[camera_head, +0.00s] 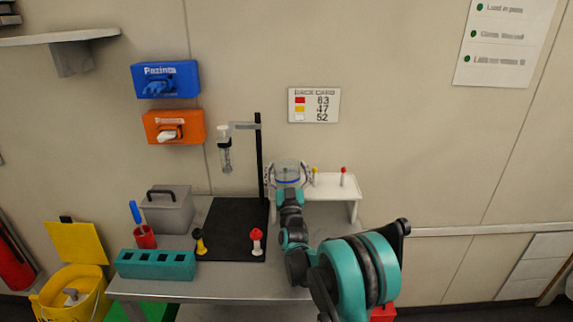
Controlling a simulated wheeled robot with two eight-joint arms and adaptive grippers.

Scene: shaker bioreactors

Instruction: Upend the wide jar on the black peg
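A clear wide jar (287,168) with a blue band is at the left part of a small white rack, at the back right of the table. My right gripper (289,174) reaches it from the front, with one finger on each side of the jar. I cannot tell whether the fingers touch it, or whether the jar rests or is held up. The rack (335,187) bears a yellow-topped peg (314,176) and a red-topped peg (343,176). No black peg shows clearly; the jar and gripper hide the rack's left part. My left gripper is not in view.
A black stand (259,155) with a clamped bottle (225,152) rises just left of the jar. A black mat (230,222) bears a yellow-black piece (200,242) and a red-white piece (257,241). A teal block (155,265) and grey box (168,211) stand left.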

